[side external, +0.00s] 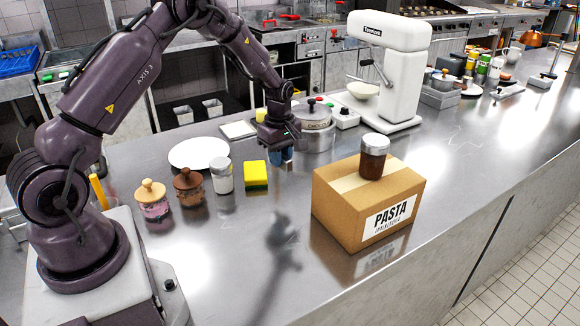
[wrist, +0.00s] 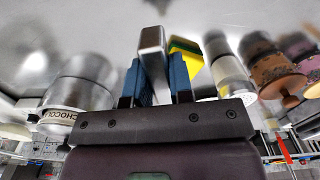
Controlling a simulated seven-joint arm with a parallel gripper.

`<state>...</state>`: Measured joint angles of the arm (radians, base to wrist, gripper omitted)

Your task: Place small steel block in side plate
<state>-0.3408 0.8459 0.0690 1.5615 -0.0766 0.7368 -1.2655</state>
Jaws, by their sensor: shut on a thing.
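My gripper (side external: 281,157) hangs over the steel counter, right of the yellow sponge and in front of the steel pot. In the wrist view its blue fingers (wrist: 156,80) are shut on a small steel block (wrist: 151,45), a grey bar with rounded edges that sticks out past the fingertips. In the side view the block is not clearly visible at the fingers. The side plate, a round white plate (side external: 199,153), lies on the counter to the left of my gripper, beyond the sponge and jars. No block shows on it.
A yellow and green sponge (side external: 256,176) stands between my gripper and several jars, including a white-lidded shaker (side external: 222,177). A steel pot (side external: 316,130) labelled chocolate is close behind. A pasta box (side external: 368,203) with a dark jar (side external: 373,158) stands right. The front counter is clear.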

